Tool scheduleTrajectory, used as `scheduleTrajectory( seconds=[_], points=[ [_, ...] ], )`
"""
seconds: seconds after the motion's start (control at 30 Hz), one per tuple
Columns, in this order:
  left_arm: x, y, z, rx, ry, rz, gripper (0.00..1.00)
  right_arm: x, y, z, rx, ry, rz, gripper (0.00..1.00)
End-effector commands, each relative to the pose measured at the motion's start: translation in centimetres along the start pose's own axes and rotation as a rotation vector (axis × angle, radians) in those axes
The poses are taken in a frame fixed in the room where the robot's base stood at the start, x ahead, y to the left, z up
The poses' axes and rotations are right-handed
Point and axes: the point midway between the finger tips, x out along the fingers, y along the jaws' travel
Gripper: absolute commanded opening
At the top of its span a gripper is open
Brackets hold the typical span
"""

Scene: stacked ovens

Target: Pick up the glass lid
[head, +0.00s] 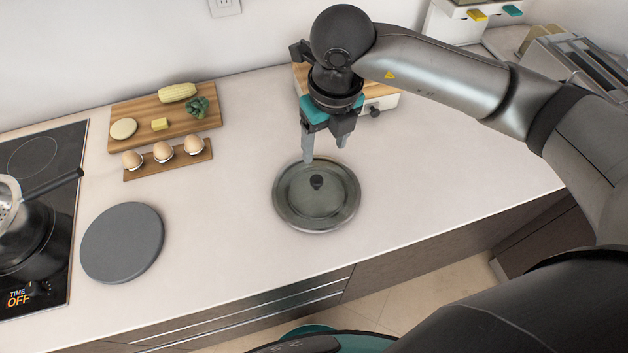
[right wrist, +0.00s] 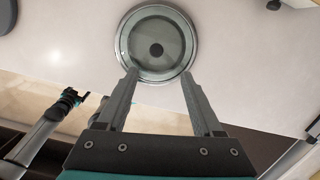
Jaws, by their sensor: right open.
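The glass lid (head: 316,203) is round, with a metal rim and a dark knob (head: 317,182) at its centre. It lies flat on the counter near the middle of the head view. My right gripper (head: 325,158) is open and empty, above the far edge of the lid, with its fingers pointing down. In the right wrist view the lid (right wrist: 156,28) lies beyond the spread fingertips (right wrist: 158,74), and the knob (right wrist: 156,50) shows between and beyond them. I cannot tell the exact height of the gripper. My left gripper does not show in the head view.
A grey round disc (head: 122,243) lies on the counter left of the lid. A cutting board (head: 140,113) with vegetables and an egg holder (head: 168,165) stand farther back. A stove with a pot (head: 30,240) is at far left. The counter around the lid is clear.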

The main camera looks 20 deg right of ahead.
Motion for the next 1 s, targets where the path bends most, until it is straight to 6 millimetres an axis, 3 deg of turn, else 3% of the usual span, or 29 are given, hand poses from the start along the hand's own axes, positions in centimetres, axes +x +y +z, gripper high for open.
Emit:
scheduleTrajectory(
  seconds=[0.13, 0.3, 0.57, 1.0],
  points=[
    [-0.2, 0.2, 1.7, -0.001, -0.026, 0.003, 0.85, 3.4, 0.2, -0.2, -0.001, 0.007, 0.003, 0.68],
    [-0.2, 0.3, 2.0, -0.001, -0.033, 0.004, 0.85, 6.6, 0.2, -0.1, -0.002, 0.005, 0.004, 0.68],
    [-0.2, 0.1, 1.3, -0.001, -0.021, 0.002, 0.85, 8.5, 0.3, -0.1, -0.004, 0.002, 0.006, 0.68],
    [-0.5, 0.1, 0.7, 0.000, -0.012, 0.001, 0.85, 13.3, 0.7, 0.1, -0.004, 0.002, 0.007, 0.68]
  ],
)
